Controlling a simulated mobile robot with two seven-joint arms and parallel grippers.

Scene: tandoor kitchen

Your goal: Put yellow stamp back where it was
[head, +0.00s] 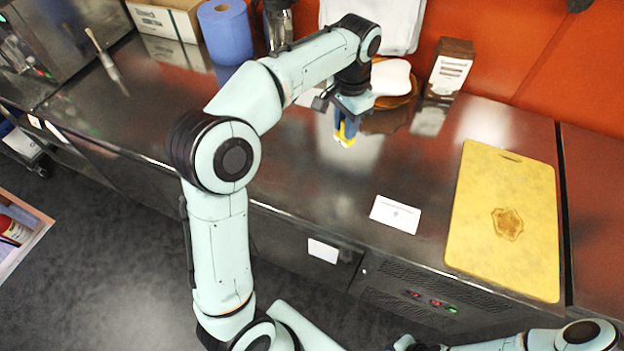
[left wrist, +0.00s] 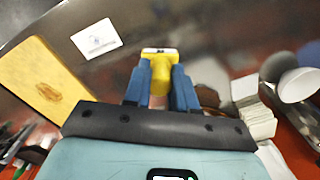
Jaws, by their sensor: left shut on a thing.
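The yellow stamp (left wrist: 160,62) is held between the blue fingers of my left gripper (left wrist: 160,85) in the left wrist view. In the head view the stamp's yellow lower end (head: 344,138) shows beneath my left gripper (head: 346,125), which is shut on it above the dark counter (head: 280,150). Whether the stamp touches the counter is hard to tell. A white card with a faint print (head: 396,214) lies near the counter's front edge; it also shows in the left wrist view (left wrist: 96,39). A yellow board with a brown stamped mark (head: 504,215) lies to its right. My right gripper is not clearly visible.
A brown box (head: 448,70) and a brown bowl with a white thing (head: 393,80) stand at the back wall. A blue paper roll (head: 226,34), a cardboard box (head: 165,18) and a brush (head: 106,62) are at the back left. The counter's middle is clear.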

